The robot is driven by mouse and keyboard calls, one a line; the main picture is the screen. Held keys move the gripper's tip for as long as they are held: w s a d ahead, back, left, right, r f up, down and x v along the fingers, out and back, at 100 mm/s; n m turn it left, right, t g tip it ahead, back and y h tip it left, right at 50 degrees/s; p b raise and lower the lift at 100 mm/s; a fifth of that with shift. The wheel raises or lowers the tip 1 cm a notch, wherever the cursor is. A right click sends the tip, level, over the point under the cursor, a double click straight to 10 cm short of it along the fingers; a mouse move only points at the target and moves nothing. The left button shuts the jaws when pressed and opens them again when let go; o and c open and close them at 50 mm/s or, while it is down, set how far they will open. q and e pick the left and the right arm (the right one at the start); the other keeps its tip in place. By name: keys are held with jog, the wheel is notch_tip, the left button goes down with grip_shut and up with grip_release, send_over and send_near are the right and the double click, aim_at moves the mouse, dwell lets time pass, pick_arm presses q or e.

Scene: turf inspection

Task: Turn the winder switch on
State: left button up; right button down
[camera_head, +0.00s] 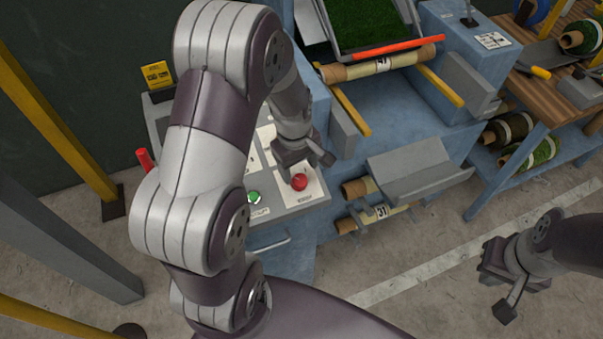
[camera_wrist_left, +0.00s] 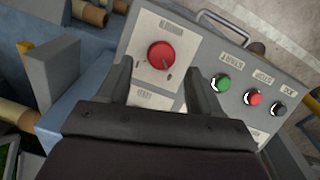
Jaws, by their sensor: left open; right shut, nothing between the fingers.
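A round red knob (camera_head: 300,182) sits on a white labelled plate on the grey control panel (camera_head: 308,205). It looks like the winder switch, though its label is too small to read surely. In the left wrist view the red knob (camera_wrist_left: 161,55) shows a small dark mark on its face; I cannot tell which setting it marks. My left gripper (camera_head: 306,166) is open just above the knob, its fingers (camera_wrist_left: 158,68) on either side of it in the wrist view. Contact cannot be made out. My right gripper (camera_head: 495,291) is shut and empty, far right over the floor.
A green button (camera_wrist_left: 222,83), a smaller red button (camera_wrist_left: 255,98) and a black button (camera_wrist_left: 279,109) are beside the knob. A metal handle (camera_head: 268,246) is on the panel's front edge. A grey trough (camera_head: 415,173) and turf rolls stand to the right. Floor is clear near my right gripper.

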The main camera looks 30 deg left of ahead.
aim_at(300, 178)
pick_arm(q)
notch_tip(300, 178, down, 5)
jog(key=shift+r, duration=0.15)
jog(key=shift+w, duration=0.1)
jog(key=shift+c, duration=0.3)
jog(key=c, duration=1)
